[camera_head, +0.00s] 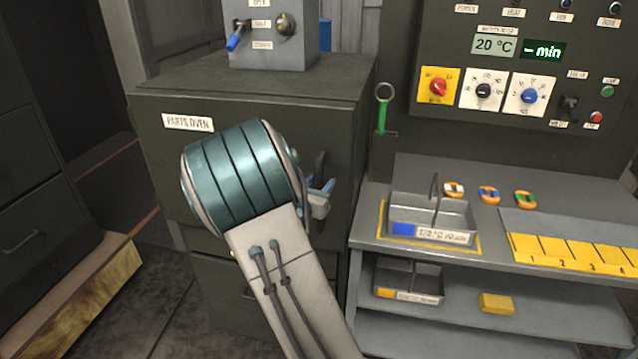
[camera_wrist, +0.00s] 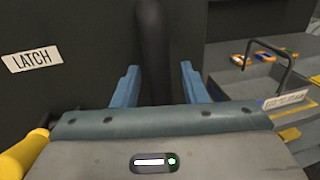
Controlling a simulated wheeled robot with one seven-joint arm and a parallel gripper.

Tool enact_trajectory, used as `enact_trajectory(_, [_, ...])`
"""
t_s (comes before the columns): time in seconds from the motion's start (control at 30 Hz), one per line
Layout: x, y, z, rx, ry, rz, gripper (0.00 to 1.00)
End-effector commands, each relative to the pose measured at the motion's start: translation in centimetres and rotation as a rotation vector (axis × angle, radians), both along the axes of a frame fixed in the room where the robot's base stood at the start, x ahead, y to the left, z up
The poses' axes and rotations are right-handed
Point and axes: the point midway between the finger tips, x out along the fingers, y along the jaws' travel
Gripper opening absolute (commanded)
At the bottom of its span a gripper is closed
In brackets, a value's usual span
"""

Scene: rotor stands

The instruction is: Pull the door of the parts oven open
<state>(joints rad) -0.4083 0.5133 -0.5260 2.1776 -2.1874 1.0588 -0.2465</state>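The parts oven (camera_head: 165,150) is a dark grey cabinet with a "PARTS OVEN" label. Its door looks closed, and my arm covers much of its front. A dark vertical bar handle (camera_head: 319,165) stands at the door's right side; it also shows upright in the wrist view (camera_wrist: 154,45). My gripper (camera_head: 328,188) is at this handle. In the wrist view its two blue fingers (camera_wrist: 159,75) stand apart, one on each side of the handle, with a visible gap on the right. A yellow latch grip (camera_wrist: 22,155) shows at lower left, below the "LATCH" label (camera_wrist: 30,60).
A grey switch box (camera_head: 268,40) with a blue lever stands on the oven. To the right is a bench (camera_head: 480,180) with a handled metal tray (camera_head: 430,215), and a control panel (camera_head: 530,60) above. A drawer cabinet (camera_head: 40,200) stands at left. Some floor is free between.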

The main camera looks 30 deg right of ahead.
Motion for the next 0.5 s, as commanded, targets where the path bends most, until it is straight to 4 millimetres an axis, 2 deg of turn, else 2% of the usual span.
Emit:
enact_trajectory(0.17, [0.00,0.01,-0.02,0.000,0.000,0.000,0.39])
enact_trajectory(0.27, [-0.01,0.03,-0.02,0.000,0.000,0.000,0.14])
enact_trajectory(0.3, [-0.01,0.03,-0.02,0.000,0.000,0.000,0.03])
enact_trajectory(0.33, [-0.01,0.03,-0.02,0.000,0.000,0.000,0.00])
enact_trajectory(0.5, [-0.07,0.12,-0.01,0.000,0.000,-0.001,0.00])
